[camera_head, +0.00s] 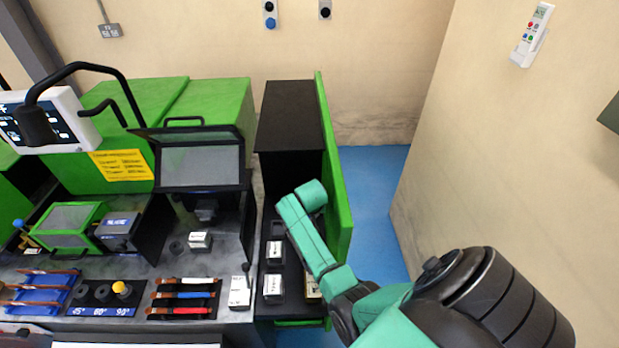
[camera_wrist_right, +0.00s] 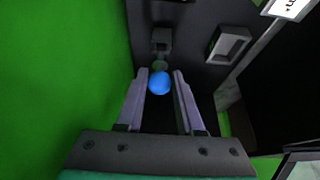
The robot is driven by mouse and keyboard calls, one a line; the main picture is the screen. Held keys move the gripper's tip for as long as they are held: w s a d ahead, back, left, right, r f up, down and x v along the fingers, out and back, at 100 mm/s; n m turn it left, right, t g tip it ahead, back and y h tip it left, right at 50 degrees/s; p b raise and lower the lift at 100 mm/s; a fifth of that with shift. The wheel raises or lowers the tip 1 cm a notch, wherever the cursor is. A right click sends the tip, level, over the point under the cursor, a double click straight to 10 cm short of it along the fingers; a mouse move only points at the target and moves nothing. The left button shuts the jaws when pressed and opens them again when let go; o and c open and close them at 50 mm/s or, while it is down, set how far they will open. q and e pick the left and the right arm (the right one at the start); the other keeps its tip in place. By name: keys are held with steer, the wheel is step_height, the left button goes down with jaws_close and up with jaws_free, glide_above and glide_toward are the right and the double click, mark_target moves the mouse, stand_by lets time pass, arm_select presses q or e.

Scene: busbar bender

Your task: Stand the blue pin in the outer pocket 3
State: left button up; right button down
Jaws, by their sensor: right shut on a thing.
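In the right wrist view, my right gripper (camera_wrist_right: 160,88) is shut on the blue pin (camera_wrist_right: 159,82), whose round blue head shows between the fingertips. Just beyond the head is a dull greenish part, and past it a small square pocket (camera_wrist_right: 161,40) in a dark panel. I cannot tell whether the pin touches that pocket, or which pocket is outer pocket 3. In the head view my right arm reaches over the dark drawer (camera_head: 262,310); its fingers and the pin are hidden there. My left gripper is not in view.
A larger grey-rimmed pocket (camera_wrist_right: 229,45) lies to the right. A green wall (camera_wrist_right: 85,70) stands close on the left. In the head view, labelled blocks (camera_head: 273,288) sit in the drawer beside the green side panel (camera_head: 335,170). Coloured-handled tools (camera_head: 182,295) lie on the bench.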

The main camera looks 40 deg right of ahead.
steer(key=shift+f+b, duration=1.15)
steer(key=shift+f, duration=0.65)
steer(key=shift+c, duration=2.2)
jaws_free()
steer(key=shift+r, duration=0.1)
steer(key=v, duration=1.4)
steer(key=shift+r+b, duration=0.2)
steer(key=shift+b, duration=0.15)
steer(key=shift+s, duration=0.1)
